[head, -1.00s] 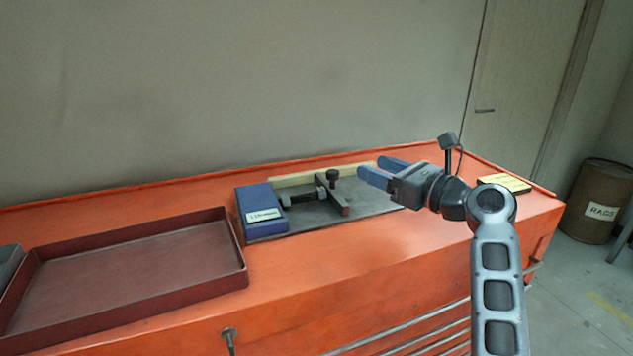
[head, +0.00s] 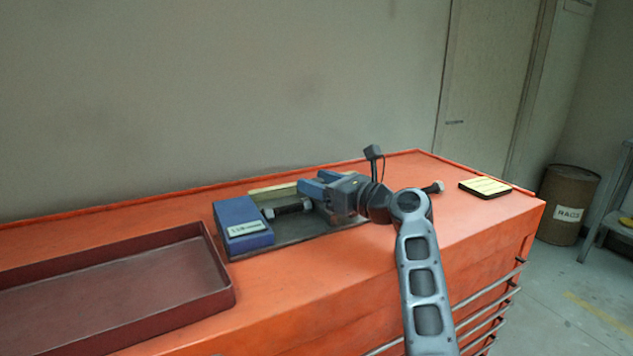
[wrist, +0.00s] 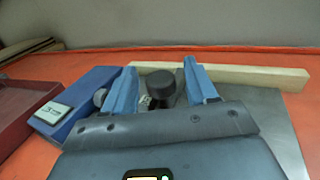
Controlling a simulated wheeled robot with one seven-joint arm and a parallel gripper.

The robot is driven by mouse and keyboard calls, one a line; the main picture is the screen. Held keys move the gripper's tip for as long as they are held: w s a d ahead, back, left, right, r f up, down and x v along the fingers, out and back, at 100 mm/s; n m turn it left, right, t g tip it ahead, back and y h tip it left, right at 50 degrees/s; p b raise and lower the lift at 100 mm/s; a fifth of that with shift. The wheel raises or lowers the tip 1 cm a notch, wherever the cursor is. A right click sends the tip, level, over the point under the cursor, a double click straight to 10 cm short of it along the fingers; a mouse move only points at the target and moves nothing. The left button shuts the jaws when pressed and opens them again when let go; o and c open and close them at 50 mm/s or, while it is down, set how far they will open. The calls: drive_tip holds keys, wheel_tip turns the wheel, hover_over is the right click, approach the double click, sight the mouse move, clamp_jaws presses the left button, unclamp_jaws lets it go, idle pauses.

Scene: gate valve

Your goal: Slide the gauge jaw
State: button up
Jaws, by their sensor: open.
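The gauge sits on the orange cabinet top, with a blue labelled block (head: 243,222) at its left end and a dark grey base plate (head: 290,236). A dark bolt (head: 288,208) lies beside the block on its right. The sliding jaw (head: 337,217) is mostly hidden behind my gripper. Its black knob (wrist: 160,84) shows in the wrist view between my two blue fingers. My gripper (head: 314,182) is open, fingers pointing left over the plate, one on each side of the knob. Whether they touch it I cannot tell.
A pale strip (head: 273,190) runs along the plate's back edge; it also shows in the wrist view (wrist: 250,76). A dark red tray (head: 228,296) lies left. Another bolt (head: 433,188) and a yellow-topped pad (head: 485,186) lie right. The cabinet front is clear.

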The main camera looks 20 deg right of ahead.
drive_tip(key=shift+w+a, duration=0.15)
drive_tip(key=shift+w, duration=0.15)
drive_tip(key=shift+c, duration=0.4)
clamp_jaws()
